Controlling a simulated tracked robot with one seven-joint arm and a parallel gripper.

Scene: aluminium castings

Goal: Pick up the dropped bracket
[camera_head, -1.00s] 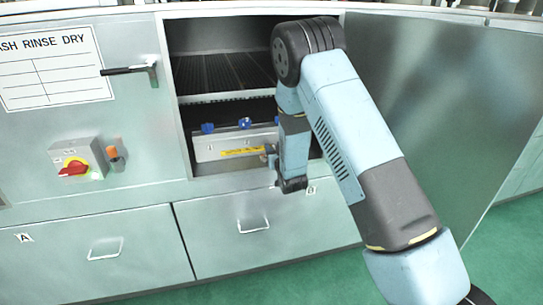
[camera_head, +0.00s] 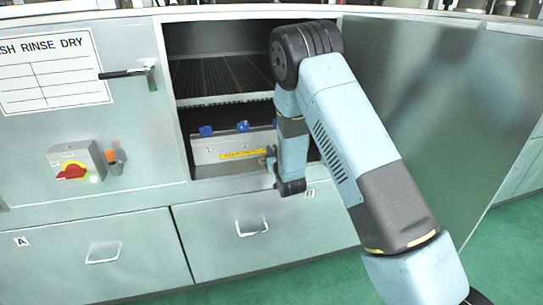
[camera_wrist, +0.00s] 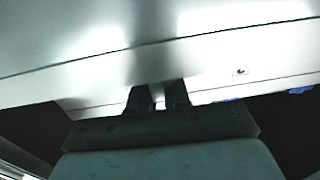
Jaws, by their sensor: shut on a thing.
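I cannot make out the bracket as a separate thing in any view. A grey metal panel (camera_head: 212,154) with blue knobs and a yellow label stands in the lower part of the open cabinet. My gripper (camera_head: 269,158) is at the right part of this panel, partly hidden by my own arm. In the wrist view my gripper's two dark fingers (camera_wrist: 158,93) reach the edge of a pale metal plate (camera_wrist: 215,52), apparently this panel. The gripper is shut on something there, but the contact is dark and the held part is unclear.
A dark slatted rack (camera_head: 215,77) fills the upper cabinet level. The open door (camera_head: 430,100) stands on the right. A red switch (camera_head: 72,171) and a door handle (camera_head: 130,73) are on the left. Closed drawers (camera_head: 95,258) lie below, above the green floor (camera_head: 505,235).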

